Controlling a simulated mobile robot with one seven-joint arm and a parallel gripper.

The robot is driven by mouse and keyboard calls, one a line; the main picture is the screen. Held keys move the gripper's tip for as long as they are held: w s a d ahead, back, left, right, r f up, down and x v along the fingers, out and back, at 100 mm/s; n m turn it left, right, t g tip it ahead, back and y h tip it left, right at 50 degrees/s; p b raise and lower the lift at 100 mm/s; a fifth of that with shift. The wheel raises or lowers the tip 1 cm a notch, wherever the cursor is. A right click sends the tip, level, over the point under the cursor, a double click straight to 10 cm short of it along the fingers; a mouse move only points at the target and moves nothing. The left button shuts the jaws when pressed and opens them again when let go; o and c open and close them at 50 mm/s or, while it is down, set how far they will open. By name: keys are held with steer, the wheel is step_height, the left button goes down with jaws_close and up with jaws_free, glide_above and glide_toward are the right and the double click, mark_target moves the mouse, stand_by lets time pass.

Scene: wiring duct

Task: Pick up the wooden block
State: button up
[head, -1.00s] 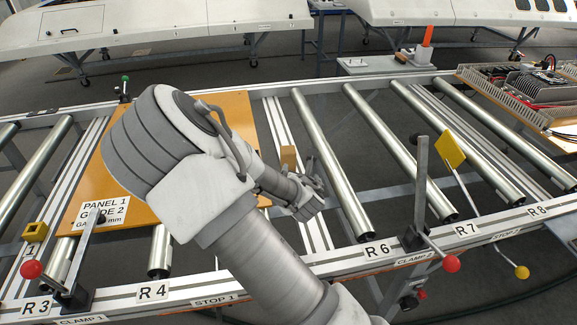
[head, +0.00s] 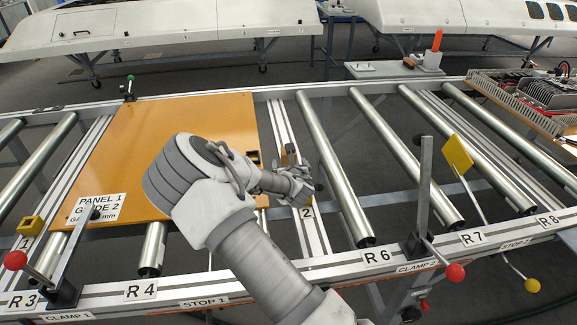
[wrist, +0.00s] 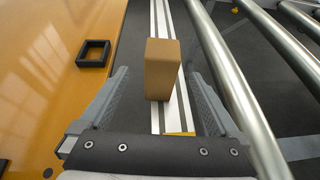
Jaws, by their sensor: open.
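The wooden block (wrist: 162,68) is a tan upright box in the wrist view, standing on the pale slotted rail (wrist: 158,20) beside the orange panel. My gripper (wrist: 160,88) is open, with a finger on each side of the block's near end and a gap to both sides. In the head view, only a small part of the block (head: 290,152) shows just beyond my gripper (head: 300,180), and the rest is hidden by it.
The orange panel (head: 130,130) lies left of the rail, with a black square frame (wrist: 93,53) near its edge. A steel roller (head: 335,165) runs close on the right. Clamp posts (head: 424,190) rise along the front edge, and a yellow plate (head: 457,153) stands farther right.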

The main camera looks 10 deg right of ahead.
mark_target(288, 157)
steer(key=shift+b+x, duration=0.55)
steer(key=shift+x, duration=2.9)
steer(key=shift+r, duration=0.1)
steer(key=shift+c, duration=0.3)
steer(key=c, duration=1.5)
